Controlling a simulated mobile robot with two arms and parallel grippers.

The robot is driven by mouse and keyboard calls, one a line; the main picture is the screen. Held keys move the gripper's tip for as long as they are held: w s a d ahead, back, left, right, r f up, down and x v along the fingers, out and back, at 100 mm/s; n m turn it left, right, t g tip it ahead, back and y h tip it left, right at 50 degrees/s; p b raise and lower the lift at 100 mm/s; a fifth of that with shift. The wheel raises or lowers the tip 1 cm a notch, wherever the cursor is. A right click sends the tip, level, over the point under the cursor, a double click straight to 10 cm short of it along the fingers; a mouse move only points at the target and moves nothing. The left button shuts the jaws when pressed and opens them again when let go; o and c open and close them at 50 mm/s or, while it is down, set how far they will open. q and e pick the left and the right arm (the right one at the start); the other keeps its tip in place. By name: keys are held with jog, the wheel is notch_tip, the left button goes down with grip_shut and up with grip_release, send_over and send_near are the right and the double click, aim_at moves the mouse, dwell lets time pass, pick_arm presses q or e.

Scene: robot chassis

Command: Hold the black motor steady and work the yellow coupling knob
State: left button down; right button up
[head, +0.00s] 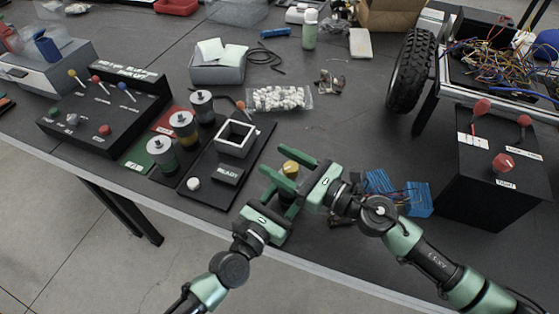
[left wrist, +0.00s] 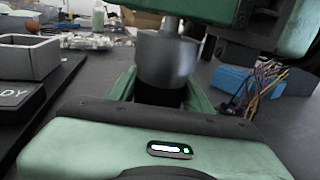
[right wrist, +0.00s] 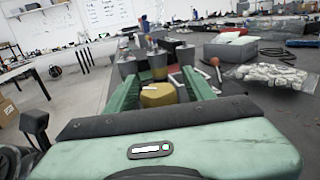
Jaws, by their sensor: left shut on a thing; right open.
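The yellow coupling knob (head: 291,168) shows in the head view between my two grippers. In the right wrist view the yellow knob (right wrist: 158,95) lies between the fingers of my right gripper (head: 280,164), which is open around it. My left gripper (head: 284,198) is below and shut on the motor. In the left wrist view the motor (left wrist: 168,60) has a grey cylindrical upper part and a black lower part between the green fingers. The right gripper's body hangs just above it. In the head view the grippers mostly hide the motor.
A black fixture with a square socket (head: 236,137) and a READY label stands at left. Several banded grey cylinders (head: 183,127) stand on a coloured tray beside it. A blue wired block (head: 418,198) lies to the right, near a black box (head: 485,170) with red knobs.

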jog(key=shift+a, duration=0.1)
grip_shut()
